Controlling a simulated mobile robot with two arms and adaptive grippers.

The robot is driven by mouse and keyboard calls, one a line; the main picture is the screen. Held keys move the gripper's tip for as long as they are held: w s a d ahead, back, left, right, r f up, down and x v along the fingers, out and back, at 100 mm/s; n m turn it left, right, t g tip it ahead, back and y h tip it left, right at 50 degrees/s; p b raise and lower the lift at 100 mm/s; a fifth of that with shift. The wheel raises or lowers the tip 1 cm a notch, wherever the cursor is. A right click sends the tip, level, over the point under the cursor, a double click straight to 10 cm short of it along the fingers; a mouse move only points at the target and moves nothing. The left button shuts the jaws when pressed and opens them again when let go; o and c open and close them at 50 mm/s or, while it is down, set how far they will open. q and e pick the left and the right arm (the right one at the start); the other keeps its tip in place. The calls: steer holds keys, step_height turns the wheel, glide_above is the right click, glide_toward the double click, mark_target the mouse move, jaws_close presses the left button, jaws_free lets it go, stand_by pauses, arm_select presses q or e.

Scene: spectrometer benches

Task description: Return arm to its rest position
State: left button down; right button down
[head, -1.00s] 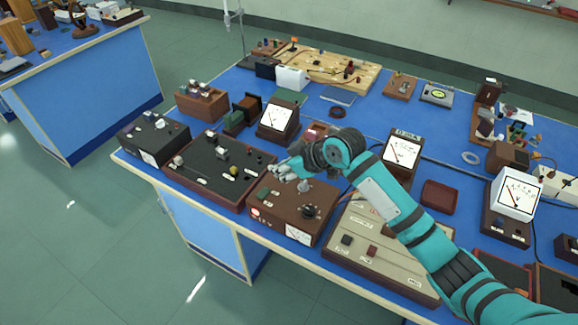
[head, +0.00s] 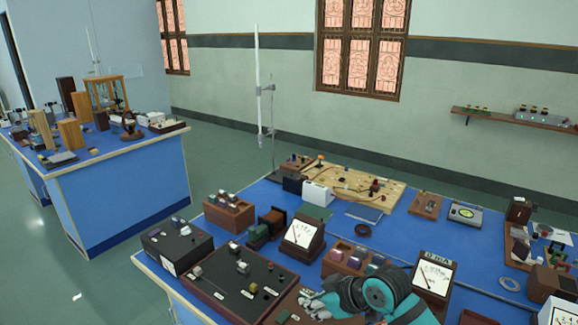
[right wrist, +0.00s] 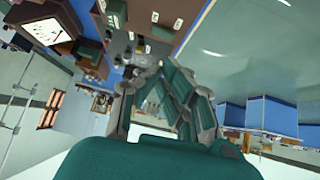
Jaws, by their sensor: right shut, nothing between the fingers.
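My right arm (head: 385,295) is teal and comes in at the bottom of the head view. My right gripper (head: 312,302) points left, low over the front of the blue bench (head: 408,232), by a brown instrument box (head: 287,302). In the right wrist view my gripper's teal and grey fingers (right wrist: 150,75) are shut and hold nothing. Most of the arm is cut off by the head view's lower edge. My left gripper is not in view.
A black board with knobs (head: 240,278), a black box (head: 177,245), and dial meters (head: 303,236) (head: 432,277) stand close around my gripper. A wooden circuit board (head: 350,184) lies at the back. A second bench (head: 120,195) stands left, beyond open floor.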

steer(key=s+d+f+m+h, duration=0.15)
steer(key=s+f, duration=0.25)
steer(key=s, duration=0.4)
steer(key=s+d+f+m+h, duration=0.1)
steer(key=s+d+f+m, duration=0.15)
steer(key=s+f, duration=0.35)
steer(key=s+d+f+m+g+h, duration=0.1)
steer(key=s+d+m+h, duration=0.1)
steer(key=s+d, duration=0.45)
steer(key=s+d+m+g+h, duration=0.1)
steer(key=s+d+m+h, duration=0.2)
steer(key=s, duration=0.7)
step_height(320, 180, down, 27)
steer(key=s+g+b, duration=0.1)
steer(key=s+d+f, duration=0.1)
steer(key=s+f, duration=0.7)
steer(key=f, duration=0.1)
steer(key=s+d+f+g+b, duration=0.1)
steer(key=s+d+f, duration=0.1)
steer(key=s+f, duration=0.6)
steer(key=shift+s+d+f+n+g+y+b, duration=0.3)
steer(key=shift+s+f+n+y, duration=0.05)
steer(key=shift+s+n, duration=0.05)
steer(key=c, duration=2.1)
jaws_free()
